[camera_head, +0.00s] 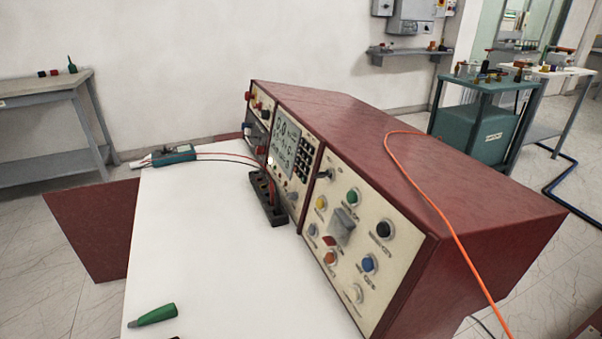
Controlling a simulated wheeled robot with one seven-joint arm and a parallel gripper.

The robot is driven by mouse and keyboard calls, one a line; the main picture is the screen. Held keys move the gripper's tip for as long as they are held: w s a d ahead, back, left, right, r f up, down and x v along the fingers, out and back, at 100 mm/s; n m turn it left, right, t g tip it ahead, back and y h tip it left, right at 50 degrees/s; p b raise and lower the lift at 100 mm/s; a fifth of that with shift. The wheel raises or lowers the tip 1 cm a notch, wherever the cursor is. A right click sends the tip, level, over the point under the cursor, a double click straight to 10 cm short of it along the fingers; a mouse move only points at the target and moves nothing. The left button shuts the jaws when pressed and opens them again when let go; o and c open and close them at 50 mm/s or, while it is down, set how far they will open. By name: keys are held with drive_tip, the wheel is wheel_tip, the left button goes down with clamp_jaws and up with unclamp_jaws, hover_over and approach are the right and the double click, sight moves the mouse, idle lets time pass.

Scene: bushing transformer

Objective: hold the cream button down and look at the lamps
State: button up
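The cream button (353,293) is a pale round cap low on the cream control panel (340,272) of a dark red console (400,140). Nothing touches it. Several round coloured caps share the panel: yellow (320,202), green (352,197), black (384,230), blue (368,263) and orange-red (330,258). I cannot tell which are lamps or whether any is lit. A grey block-like switch (342,226) sits among them. My gripper is not in view.
A black socket block (268,202) with red leads and a teal tester (174,155) stand farther back. An orange cable (440,212) hangs over the console.

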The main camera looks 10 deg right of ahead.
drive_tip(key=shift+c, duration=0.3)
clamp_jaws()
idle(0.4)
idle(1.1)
